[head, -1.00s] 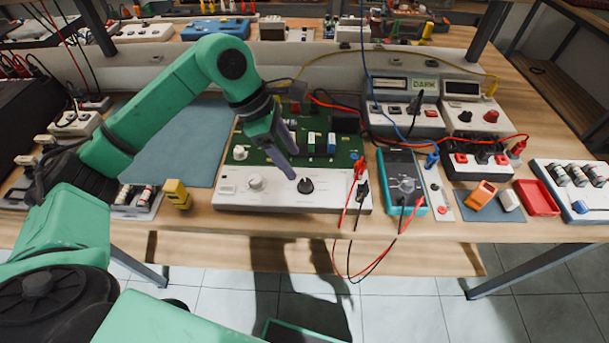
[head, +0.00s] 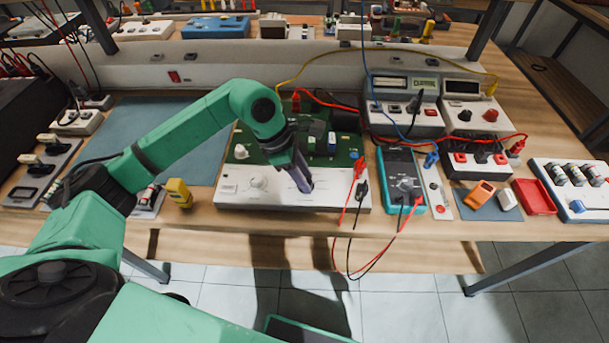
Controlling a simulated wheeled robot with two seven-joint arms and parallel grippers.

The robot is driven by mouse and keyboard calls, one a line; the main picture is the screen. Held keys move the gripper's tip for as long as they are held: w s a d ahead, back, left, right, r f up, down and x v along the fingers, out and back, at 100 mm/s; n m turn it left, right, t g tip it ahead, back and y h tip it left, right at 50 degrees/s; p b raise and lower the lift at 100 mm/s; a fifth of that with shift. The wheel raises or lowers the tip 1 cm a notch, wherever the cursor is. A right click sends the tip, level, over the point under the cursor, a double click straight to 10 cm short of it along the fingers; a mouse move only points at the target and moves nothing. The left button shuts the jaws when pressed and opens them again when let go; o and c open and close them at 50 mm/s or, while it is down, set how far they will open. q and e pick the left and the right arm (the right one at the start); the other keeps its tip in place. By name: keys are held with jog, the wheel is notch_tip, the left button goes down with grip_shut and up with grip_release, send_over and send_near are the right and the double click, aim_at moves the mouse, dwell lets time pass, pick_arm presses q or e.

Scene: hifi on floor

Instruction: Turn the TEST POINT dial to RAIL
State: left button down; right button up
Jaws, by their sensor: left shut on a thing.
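My left gripper (head: 303,182) points down at the white front strip of the green-and-white circuit board unit (head: 337,196). It is shut on the black dial there, which its fingers now hide almost entirely. The dial's pointer and the lettering around it cannot be read. A white dial (head: 259,183) sits to the left on the same strip, and a white knob (head: 241,151) sits on the green part. My right gripper is not in view.
A teal multimeter (head: 402,184) stands just right of the board, with red and black leads (head: 359,180) hanging over the table edge. Bench instruments (head: 403,113) stand behind it. A yellow block (head: 178,192) lies left, near a clear blue-grey mat (head: 165,125).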

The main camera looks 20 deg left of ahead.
pick_arm(q)
jog(key=n+t+b, duration=0.1)
jog(key=n+b, duration=0.1)
jog(key=n, duration=0.1)
jog(key=shift+f, duration=0.15)
jog(key=n+b, duration=0.1)
jog(key=n, duration=0.1)
jog(key=n+t+y+b, duration=0.1)
jog(key=n, duration=0.1)
jog(key=shift+d+n+t+b, duration=0.1)
jog(key=shift+n+t+b, duration=0.2)
jog(key=shift+n+b, duration=0.1)
jog(key=n+y+b, duration=0.2)
jog(key=n, duration=0.2)
jog(key=shift+t, duration=0.4)
jog(key=shift+s+n+y+b, duration=0.1)
jog(key=shift+n+y+b, duration=0.7)
jog(key=shift+n, duration=1.3)
jog(key=shift+r, duration=0.2)
jog(key=c, duration=0.5)
grip_release()
